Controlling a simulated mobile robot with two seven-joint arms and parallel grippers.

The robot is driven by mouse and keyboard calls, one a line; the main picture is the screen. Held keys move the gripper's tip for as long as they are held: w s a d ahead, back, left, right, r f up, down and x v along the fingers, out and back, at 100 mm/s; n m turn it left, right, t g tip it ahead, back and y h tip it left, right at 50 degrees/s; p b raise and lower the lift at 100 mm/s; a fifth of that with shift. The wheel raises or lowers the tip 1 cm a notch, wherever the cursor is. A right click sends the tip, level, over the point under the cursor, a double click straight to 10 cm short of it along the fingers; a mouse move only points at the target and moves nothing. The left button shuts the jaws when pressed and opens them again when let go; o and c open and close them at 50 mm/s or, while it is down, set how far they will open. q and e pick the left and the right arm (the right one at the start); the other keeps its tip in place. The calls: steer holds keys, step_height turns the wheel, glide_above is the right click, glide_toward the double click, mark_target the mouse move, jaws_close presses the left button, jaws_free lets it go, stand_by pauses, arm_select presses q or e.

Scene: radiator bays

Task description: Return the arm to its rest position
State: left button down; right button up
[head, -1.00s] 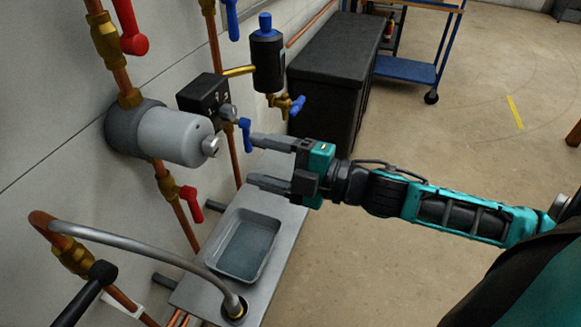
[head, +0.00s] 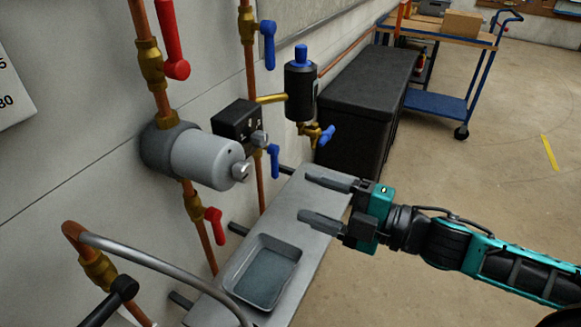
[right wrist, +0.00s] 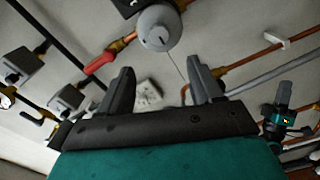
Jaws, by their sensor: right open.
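My right gripper (head: 322,199) is open and empty in the head view. Its two grey fingers point left toward the wall pipework, above the grey bench (head: 318,215) and to the right of the shallow tray (head: 290,249). A gap separates the fingers from the grey cylinder (head: 200,158) and the blue-handled valves. In the right wrist view the same gripper (right wrist: 165,90) shows two spread fingers with nothing between them. A teal and black part at that view's right edge appears to be my left gripper (right wrist: 284,112); its jaws are unclear. The head view does not show it.
Copper pipes with red levers (head: 172,45) and blue levers (head: 267,45) run along the left wall. A black control box (head: 237,120) and black canister (head: 300,92) stick out. A dark cabinet (head: 365,105) and blue trolley (head: 440,105) stand behind. The floor at right is clear.

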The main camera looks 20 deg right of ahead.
step_height(320, 180, down, 15)
steer(key=s+d+m+h, duration=0.2)
steer(key=m+h, duration=0.5)
steer(key=m, duration=0.5)
steer(key=s+a+f+m+g+h, duration=0.1)
steer(key=s+a+f+m, duration=0.1)
steer(key=f, duration=0.3)
steer(key=s+a+f+m+g+h, duration=0.1)
steer(key=s+a+f+m+g, duration=0.1)
steer(key=a+f+m, duration=0.1)
step_height(320, 180, down, 2)
steer(key=shift+s+a+f+m, duration=0.1)
steer(key=shift+s+a+m, duration=0.2)
steer(key=shift+m, duration=0.6)
